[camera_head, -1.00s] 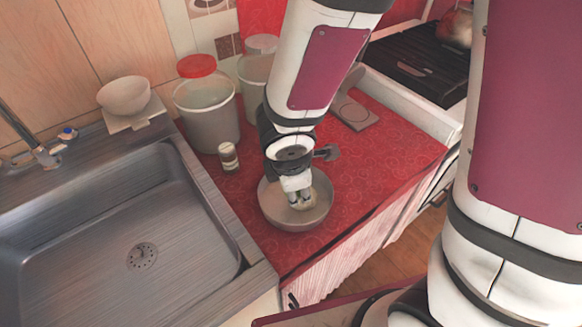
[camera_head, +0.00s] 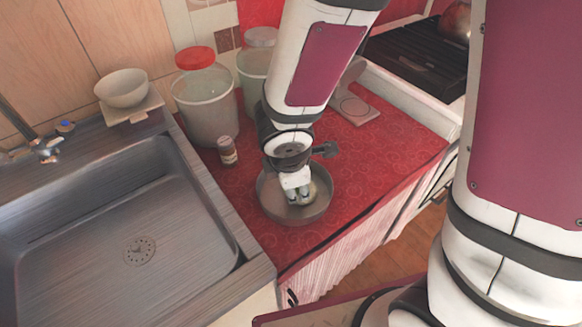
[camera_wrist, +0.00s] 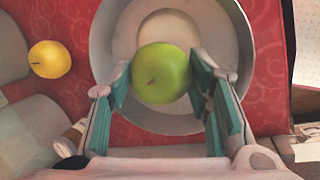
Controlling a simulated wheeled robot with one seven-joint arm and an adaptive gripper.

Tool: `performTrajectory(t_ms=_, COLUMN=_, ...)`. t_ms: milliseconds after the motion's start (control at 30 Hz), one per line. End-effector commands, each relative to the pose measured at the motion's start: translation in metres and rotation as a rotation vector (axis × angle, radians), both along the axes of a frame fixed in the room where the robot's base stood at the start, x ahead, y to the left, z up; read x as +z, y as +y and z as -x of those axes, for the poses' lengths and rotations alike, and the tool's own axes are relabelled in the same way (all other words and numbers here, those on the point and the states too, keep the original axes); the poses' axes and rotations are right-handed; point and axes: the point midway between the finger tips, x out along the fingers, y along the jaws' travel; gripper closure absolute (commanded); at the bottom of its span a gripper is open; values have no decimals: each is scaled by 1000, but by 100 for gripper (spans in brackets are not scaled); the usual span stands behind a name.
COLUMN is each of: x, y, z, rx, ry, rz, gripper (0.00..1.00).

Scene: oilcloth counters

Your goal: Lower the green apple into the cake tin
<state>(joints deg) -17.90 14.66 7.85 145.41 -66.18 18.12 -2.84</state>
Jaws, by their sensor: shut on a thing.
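The green apple (camera_wrist: 161,73) is between the two fingers of my gripper (camera_wrist: 163,92) in the wrist view, and the fingers are shut on it. The cake tin (camera_wrist: 110,99) is a round grey pan directly below the apple in that view. In the head view the cake tin (camera_head: 270,205) stands on the red counter, with my gripper (camera_head: 299,196) over its inside. In the head view the apple is mostly hidden by my fingers. I cannot tell whether the apple touches the tin's floor.
A small jar (camera_head: 227,151) stands left of the tin, with a red-lidded canister (camera_head: 205,105) behind it. A yellow fruit (camera_wrist: 50,59) lies on the counter in the wrist view. The sink (camera_head: 120,215) is at the left. A scale-like stand (camera_head: 354,106) is behind right.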

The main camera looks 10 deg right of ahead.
Motion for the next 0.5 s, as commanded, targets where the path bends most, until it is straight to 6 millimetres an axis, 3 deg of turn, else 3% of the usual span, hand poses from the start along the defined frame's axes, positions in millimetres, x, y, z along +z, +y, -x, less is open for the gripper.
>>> performTrajectory(t_ms=500, x=-7, y=2, z=-5, rx=0, ry=0, rz=0, gripper=83)
